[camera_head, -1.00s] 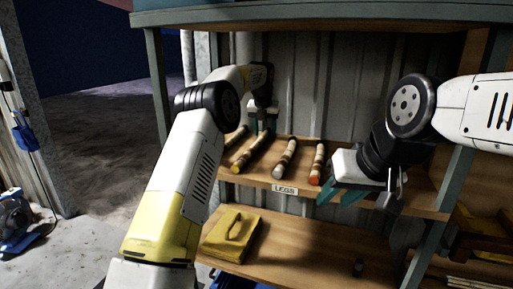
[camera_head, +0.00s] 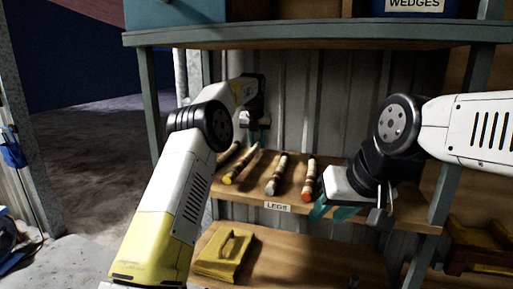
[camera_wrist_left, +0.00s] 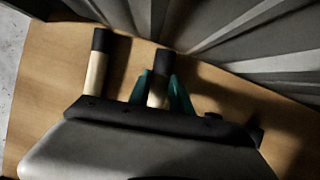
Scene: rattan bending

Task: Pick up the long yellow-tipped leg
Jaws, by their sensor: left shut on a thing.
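The long yellow-tipped leg (camera_head: 239,168) lies on the wooden shelf, its yellow end toward the front edge. My left gripper (camera_head: 258,137) reaches over the shelf and is shut on the leg near its far end. In the left wrist view, the teal fingers (camera_wrist_left: 162,93) sit on both sides of the black-ended leg (camera_wrist_left: 158,70). My gripper body hides the rest of that leg there. My right gripper (camera_head: 331,211) is empty, its teal fingers apart, in front of the shelf's right part.
A grey-tipped leg (camera_head: 276,174) and an orange-tipped leg (camera_head: 309,179) lie to the right. Another leg (camera_wrist_left: 97,66) lies close on the left, partly behind my arm in the head view. A corrugated wall (camera_head: 315,105) backs the shelf. A yellow object (camera_head: 223,254) is on the lower shelf.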

